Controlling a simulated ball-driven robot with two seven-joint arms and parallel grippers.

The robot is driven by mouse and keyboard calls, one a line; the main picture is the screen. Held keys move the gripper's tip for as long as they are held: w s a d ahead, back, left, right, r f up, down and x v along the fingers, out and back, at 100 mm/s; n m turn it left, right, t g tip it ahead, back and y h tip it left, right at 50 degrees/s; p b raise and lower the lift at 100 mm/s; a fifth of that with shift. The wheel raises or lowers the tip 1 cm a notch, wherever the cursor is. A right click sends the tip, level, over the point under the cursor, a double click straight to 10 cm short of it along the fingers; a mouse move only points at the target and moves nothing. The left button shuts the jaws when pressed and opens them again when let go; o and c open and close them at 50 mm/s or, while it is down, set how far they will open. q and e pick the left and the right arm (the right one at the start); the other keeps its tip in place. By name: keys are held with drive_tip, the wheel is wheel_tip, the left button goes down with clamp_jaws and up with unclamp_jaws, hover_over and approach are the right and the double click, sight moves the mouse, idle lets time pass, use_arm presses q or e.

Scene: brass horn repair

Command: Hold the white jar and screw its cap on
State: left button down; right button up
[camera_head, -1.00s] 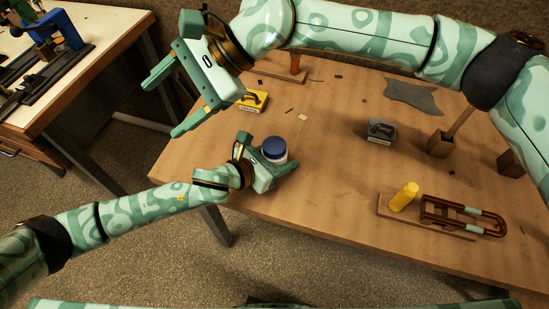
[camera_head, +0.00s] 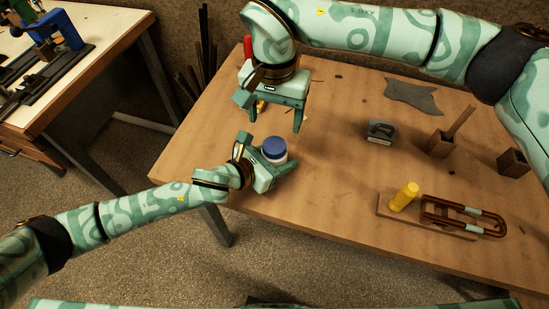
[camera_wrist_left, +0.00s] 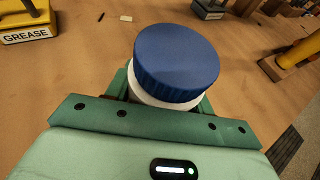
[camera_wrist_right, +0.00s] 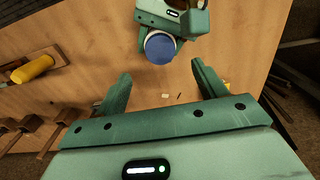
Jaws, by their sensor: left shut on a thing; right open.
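The white jar (camera_head: 275,158) stands upright on the wooden table near its left edge, with the blue cap (camera_head: 274,146) on top of it. In the left wrist view the ribbed blue cap (camera_wrist_left: 176,62) covers the jar's top, and a white band of the jar (camera_wrist_left: 150,97) shows below it. I cannot tell how tightly the cap sits. My left gripper (camera_head: 276,168) is shut on the jar's body. My right gripper (camera_head: 274,122) is open and empty, above the table just behind the jar, fingers pointing down. In the right wrist view the cap (camera_wrist_right: 160,47) lies beyond its fingertips (camera_wrist_right: 160,82).
A yellow GREASE block (camera_wrist_left: 25,22) stands behind the jar, mostly hidden by my right gripper in the head view. A grey block (camera_head: 380,131) stands to the right. A yellow bottle (camera_head: 404,196) and a brass slide (camera_head: 463,215) lie farther right.

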sight(275, 145)
drive_tip(key=shift+f, duration=3.95)
drive_tip(key=c, duration=1.2)
drive_tip(key=shift+o, duration=0.2)
drive_tip(key=m, duration=1.3)
drive_tip(key=o, duration=1.1)
drive_tip(key=shift+r, duration=2.25)
drive_tip(key=shift+o, duration=0.3)
